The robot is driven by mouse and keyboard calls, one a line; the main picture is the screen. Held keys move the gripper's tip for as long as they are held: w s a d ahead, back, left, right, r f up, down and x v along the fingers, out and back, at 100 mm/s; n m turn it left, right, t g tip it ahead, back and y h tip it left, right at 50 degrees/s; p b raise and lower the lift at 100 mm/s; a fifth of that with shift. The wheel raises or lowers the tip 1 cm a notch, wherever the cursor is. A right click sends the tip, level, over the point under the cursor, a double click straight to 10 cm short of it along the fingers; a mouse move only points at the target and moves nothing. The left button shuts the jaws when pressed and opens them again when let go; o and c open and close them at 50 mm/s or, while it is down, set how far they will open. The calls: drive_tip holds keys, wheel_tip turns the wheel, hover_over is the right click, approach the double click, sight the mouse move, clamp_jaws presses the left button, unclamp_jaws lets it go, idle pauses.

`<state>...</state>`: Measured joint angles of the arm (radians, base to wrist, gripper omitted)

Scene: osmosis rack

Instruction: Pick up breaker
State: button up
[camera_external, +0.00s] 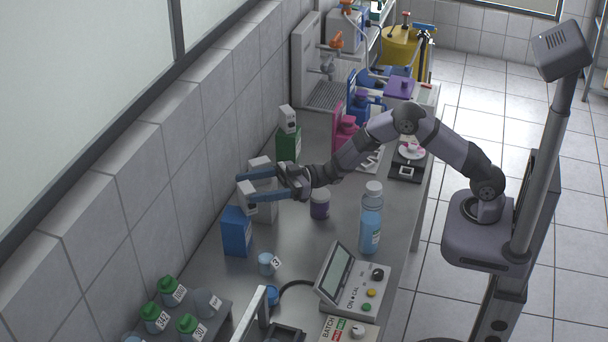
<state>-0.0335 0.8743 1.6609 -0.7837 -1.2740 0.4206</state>
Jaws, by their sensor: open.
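My gripper (246,186) has two blue fingers spread apart and points left toward the tiled wall. A small white block (246,208), possibly the breaker, shows at the fingertips, above a blue box (236,233). The lower finger hides part of this block. I cannot tell whether the fingers touch it. A second white block (259,163) shows just behind the upper finger and is partly covered. A third white block (288,120) stands on a green box (288,143) farther back. No label names any of them as the breaker.
A small cup marked 3 (267,263) and a control panel (351,280) are in front. Green-capped jars (172,291) stand at front left. The tiled wall (190,160) is close behind.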

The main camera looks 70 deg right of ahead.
drive_tip(key=shift+x, duration=1.15)
drive_tip(key=shift+r, duration=0.2)
drive_tip(key=shift+c, duration=0.4)
drive_tip(key=c, duration=1.2)
drive_tip(key=shift+r, duration=0.1)
wheel_tip(320, 180, up, 10)
drive_tip(key=shift+f+b, duration=0.1)
drive_tip(key=shift+b, duration=1)
drive_tip(key=shift+w+a+f+b, duration=0.15)
drive_tip(key=shift+w+a+f, duration=0.35)
drive_tip(key=shift+f, duration=0.5)
drive_tip(key=shift+w+a+f+b, duration=0.1)
drive_tip(key=shift+w+a+f, duration=0.4)
drive_tip(key=shift+f, duration=0.55)
drive_tip(key=shift+w+a+f+b, duration=0.15)
drive_tip(key=shift+w+a+f, duration=0.35)
drive_tip(key=shift+f, duration=0.5)
